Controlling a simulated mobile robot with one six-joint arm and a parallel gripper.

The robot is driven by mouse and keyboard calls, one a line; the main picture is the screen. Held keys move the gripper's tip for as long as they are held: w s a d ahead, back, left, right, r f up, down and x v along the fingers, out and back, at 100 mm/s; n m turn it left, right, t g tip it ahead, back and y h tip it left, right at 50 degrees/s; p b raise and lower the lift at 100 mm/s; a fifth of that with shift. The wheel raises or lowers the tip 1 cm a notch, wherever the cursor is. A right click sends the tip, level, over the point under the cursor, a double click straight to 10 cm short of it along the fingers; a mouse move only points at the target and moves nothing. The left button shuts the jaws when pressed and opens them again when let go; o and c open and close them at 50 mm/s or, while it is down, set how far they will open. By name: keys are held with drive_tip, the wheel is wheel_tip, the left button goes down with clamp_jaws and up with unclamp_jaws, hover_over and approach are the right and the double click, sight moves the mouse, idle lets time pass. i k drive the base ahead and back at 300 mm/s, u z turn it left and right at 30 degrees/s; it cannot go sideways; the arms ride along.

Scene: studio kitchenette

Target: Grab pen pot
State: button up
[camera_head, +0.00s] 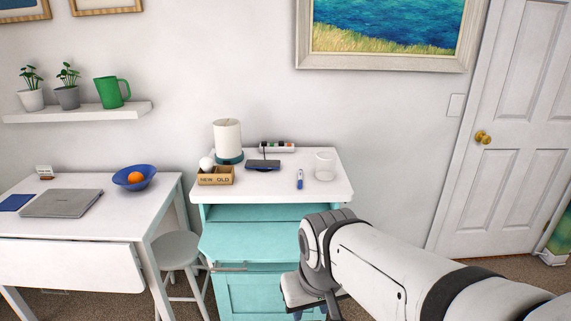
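A small pale, round pot (325,167), the likeliest pen pot, stands upright near the right side of the white top of the turquoise cabinet (278,202). No pens show in it. A blue and white pen-like item (299,179) stands or lies just left of it, apart from it. My arm reaches in from the lower right. My gripper (325,310) is low in front of the cabinet, below the top and well away from the pot. Its fingers are mostly cut off by the bottom edge, so its opening is unclear.
Left of the pot are a dark flat device (262,165), a power strip (277,147), a wooden box (215,176) and a cream cylinder (227,138). A stool (178,248) and a white table (75,225) stand left. The cabinet top's front right is clear.

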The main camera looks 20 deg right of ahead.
sight(326, 166)
drive_tip(key=u, duration=0.05)
drive_tip(key=i, duration=1.5)
drive_tip(key=z, duration=0.05)
